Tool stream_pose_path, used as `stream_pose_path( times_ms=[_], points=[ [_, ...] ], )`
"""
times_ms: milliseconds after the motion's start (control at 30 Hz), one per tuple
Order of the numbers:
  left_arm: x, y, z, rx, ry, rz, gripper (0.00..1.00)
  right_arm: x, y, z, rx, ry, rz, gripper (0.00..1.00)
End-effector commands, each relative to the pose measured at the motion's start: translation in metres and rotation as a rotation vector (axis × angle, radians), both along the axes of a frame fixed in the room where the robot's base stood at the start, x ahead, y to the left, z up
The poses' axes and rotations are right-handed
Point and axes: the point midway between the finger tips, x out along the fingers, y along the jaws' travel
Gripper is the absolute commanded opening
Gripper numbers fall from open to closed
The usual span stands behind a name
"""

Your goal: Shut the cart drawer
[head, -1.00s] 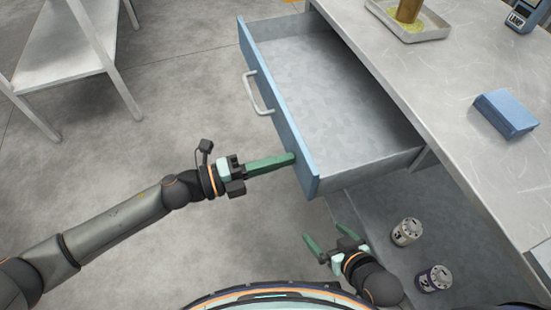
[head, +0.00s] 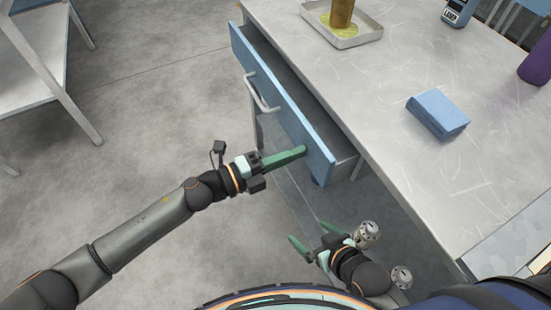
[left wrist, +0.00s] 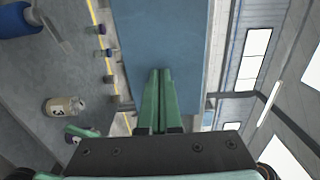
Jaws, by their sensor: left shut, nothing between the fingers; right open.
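The cart drawer (head: 285,95) has a blue front with a pale bar handle (head: 263,94). It stands partly open, with a narrow strip of its inside showing below the cart top (head: 375,110). My left gripper (head: 303,151) is shut and empty, its green fingertips at the near end of the drawer front. In the left wrist view the closed fingers (left wrist: 160,75) point at the blue drawer front (left wrist: 160,35) and appear to touch it. My right gripper (head: 308,236) is open and empty, low beside the cart's lower shelf.
A metal tray (head: 372,32) with a brown cylinder (head: 342,14), a blue box (head: 438,114) and a purple object (head: 537,64) are on the cart top. A pale rack (head: 35,70) is at left; floor between is clear.

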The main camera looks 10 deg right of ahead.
Motion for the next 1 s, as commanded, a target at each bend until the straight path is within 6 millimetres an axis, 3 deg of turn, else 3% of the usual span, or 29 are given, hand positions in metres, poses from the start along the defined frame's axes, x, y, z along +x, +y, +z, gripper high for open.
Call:
stream_pose_path(
  times_ms=[100, 367, 1000],
  points=[
    [0.006, -0.025, 0.000, -0.003, -0.001, -0.003, 0.00, 0.000, 0.001, -0.003, 0.004, 0.000, -0.002, 1.00],
    [0.014, -0.054, 0.000, -0.001, 0.000, -0.001, 0.00, 0.001, 0.003, -0.004, 0.009, -0.003, -0.006, 1.00],
    [0.018, -0.059, 0.002, -0.001, -0.003, 0.004, 0.00, 0.001, -0.001, -0.004, 0.001, -0.004, -0.003, 1.00]
  ],
)
